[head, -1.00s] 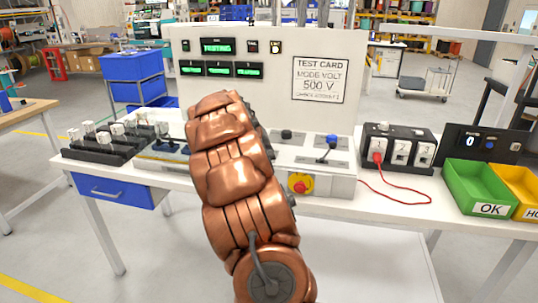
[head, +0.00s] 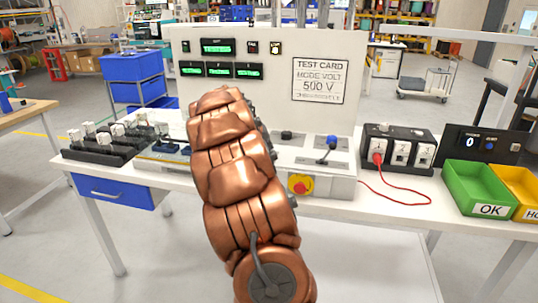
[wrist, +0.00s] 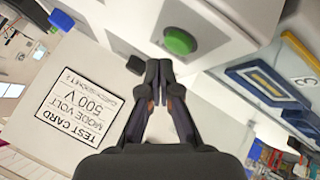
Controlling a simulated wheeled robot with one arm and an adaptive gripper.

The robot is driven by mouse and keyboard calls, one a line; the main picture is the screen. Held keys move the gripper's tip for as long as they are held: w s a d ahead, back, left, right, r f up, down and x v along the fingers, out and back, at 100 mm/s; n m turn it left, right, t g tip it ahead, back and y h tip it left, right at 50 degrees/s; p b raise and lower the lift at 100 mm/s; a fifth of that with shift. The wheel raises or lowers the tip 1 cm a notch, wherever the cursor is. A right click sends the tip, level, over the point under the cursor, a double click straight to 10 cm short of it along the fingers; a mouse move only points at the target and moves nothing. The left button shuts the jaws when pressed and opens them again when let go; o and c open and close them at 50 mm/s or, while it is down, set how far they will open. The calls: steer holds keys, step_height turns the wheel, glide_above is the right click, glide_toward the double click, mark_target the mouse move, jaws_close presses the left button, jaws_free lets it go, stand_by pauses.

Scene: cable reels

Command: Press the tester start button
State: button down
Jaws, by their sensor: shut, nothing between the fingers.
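The tester is a white bench unit (head: 190,110) with an upright panel, green-lit displays (head: 216,47) and a test card (head: 319,79) reading MODE VOLT 500 V. In the wrist view a round green button (wrist: 180,41) stands on a white face of the unit. My gripper (wrist: 159,66) is shut and empty, its tips just below and left of the green button in that view. A small gap seems to show between them, but I cannot tell the depth. In the head view my copper arm hides the gripper and the green button.
A red-and-yellow switch (head: 300,185) sits on the unit's front. A blue-topped lever (head: 331,142) and a black socket block (head: 398,148) with a red cable stand to the right. Green (head: 480,185) and yellow bins are at the far right. Black racks (head: 110,143) stand left.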

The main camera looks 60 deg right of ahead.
steer(key=shift+r+p, duration=0.75)
steer(key=shift+r, duration=1.75)
steer(key=shift+a, duration=0.15)
steer(key=s+a+f+n+y+p, duration=0.1)
steer(key=s+a+n+y, duration=0.15)
steer(key=a, duration=1.45)
steer(key=s+a+f+n+y+p, duration=0.1)
steer(key=s+a+y, duration=0.25)
steer(key=a, duration=1.25)
steer(key=s+a+f+n+g+y, duration=0.1)
steer(key=s+a+f+n, duration=0.1)
steer(key=s+a, duration=0.8)
steer(key=s+a+f+n+g+y, duration=0.1)
steer(key=s+a+f+n+y, duration=0.1)
steer(key=s+a, duration=0.8)
steer(key=a+n, duration=0.1)
steer(key=a, duration=0.2)
steer(key=shift+f+p, duration=0.3)
steer(key=shift+f, duration=0.1)
